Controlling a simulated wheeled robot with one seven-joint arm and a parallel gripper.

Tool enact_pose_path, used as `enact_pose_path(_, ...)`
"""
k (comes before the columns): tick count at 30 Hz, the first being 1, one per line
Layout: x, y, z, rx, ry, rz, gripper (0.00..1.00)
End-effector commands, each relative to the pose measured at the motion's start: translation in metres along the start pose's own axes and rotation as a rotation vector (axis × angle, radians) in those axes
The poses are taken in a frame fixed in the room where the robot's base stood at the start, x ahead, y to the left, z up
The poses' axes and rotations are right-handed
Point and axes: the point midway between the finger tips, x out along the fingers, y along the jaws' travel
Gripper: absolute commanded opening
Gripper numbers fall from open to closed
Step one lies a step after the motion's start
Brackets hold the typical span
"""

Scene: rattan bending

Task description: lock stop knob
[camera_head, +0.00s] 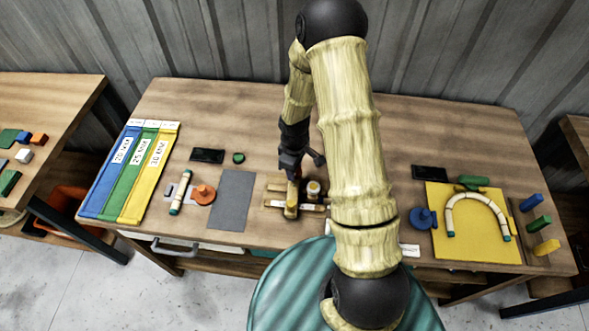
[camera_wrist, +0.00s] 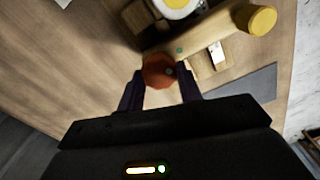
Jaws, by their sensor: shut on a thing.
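In the wrist view, an orange-brown stop knob (camera_wrist: 158,70) sits at one end of a wooden bar of the bending fixture (camera_wrist: 205,42). My gripper (camera_wrist: 160,88) is shut on this knob, with one dark finger on each side. A yellow round end piece (camera_wrist: 256,20) is at the bar's other end. A white round part with a yellow top (camera_wrist: 178,5) stands beside the bar. In the head view my gripper (camera_head: 292,170) is at the far end of the wooden fixture (camera_head: 291,205), and the knob is hard to make out there.
A grey mat (camera_head: 232,200) lies left of the fixture, with an orange round piece (camera_head: 203,194) and a short cream rod (camera_head: 181,192) beyond. Blue, green and yellow strips (camera_head: 130,172) lie at the table's left. A yellow board (camera_head: 470,245) with a bent rod (camera_head: 478,198) lies right.

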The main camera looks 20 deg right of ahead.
Motion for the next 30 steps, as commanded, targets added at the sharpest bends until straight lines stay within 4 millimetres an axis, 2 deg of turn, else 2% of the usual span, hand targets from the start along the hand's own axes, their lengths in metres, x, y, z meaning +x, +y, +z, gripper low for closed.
enact_pose_path(7,0.0011,0.0001,0.0034,0.076,-0.008,-0.002,0.12)
enact_pose_path(20,0.0011,-0.0005,0.0039,0.084,-0.009,-0.004,0.12)
enact_pose_path(21,0.0011,-0.0006,0.0040,0.084,-0.010,-0.004,0.43)
enact_pose_path(23,0.0011,-0.0006,0.0035,0.084,-0.009,-0.004,0.55)
enact_pose_path(30,0.0005,-0.0006,0.0015,0.081,-0.004,-0.002,0.57)
